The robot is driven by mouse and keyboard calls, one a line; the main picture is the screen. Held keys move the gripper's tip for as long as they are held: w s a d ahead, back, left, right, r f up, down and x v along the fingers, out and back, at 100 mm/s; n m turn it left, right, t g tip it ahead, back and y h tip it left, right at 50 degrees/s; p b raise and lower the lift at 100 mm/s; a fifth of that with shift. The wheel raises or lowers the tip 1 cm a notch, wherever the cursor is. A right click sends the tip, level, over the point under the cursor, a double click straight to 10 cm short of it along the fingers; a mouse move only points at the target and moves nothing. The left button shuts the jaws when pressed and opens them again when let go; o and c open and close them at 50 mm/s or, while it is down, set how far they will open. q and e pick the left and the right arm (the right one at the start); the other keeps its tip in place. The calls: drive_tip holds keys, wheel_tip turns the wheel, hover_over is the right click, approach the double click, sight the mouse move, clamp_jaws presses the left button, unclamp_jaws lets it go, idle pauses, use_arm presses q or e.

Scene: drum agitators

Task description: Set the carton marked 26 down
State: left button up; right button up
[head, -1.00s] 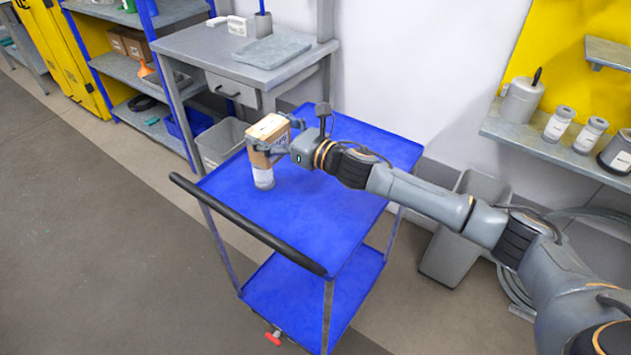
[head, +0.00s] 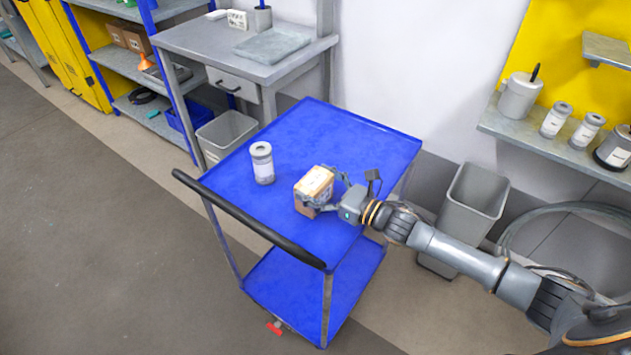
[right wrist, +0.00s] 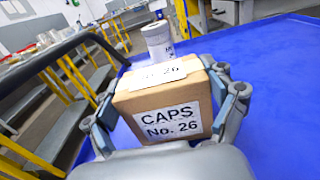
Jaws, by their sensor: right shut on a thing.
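The carton marked 26 (head: 313,186) is a small brown box with white labels. In the right wrist view the carton (right wrist: 160,112) reads "CAPS No. 26". My right gripper (head: 322,193) is shut on it, one finger on each side. The carton is at or just above the blue cart top (head: 330,135), near its right front part; I cannot tell whether it touches. A white and grey canister (head: 262,163) stands upright on the cart, left of the carton and apart from it. It also shows behind the carton in the right wrist view (right wrist: 157,40). My left gripper is not in view.
The cart has a black handle (head: 245,218) along its front left edge. Its top is clear behind the carton. A grey bin (head: 470,205) stands right of the cart, another bin (head: 226,135) left. A grey workbench (head: 235,50) is behind. A wall shelf (head: 545,135) holds several containers.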

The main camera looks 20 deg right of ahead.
drive_tip(key=shift+f, duration=0.2)
drive_tip(key=o, duration=1.1)
drive_tip(key=shift+r, duration=0.2)
drive_tip(key=v, duration=0.5)
drive_tip(key=b+v, duration=0.1)
drive_tip(key=v, duration=0.4)
drive_tip(key=shift+d+f, duration=0.1)
drive_tip(key=shift+f, duration=0.1)
drive_tip(key=shift+b+v, duration=0.3)
drive_tip(key=shift+v, duration=0.6)
drive_tip(key=shift+s, duration=0.15)
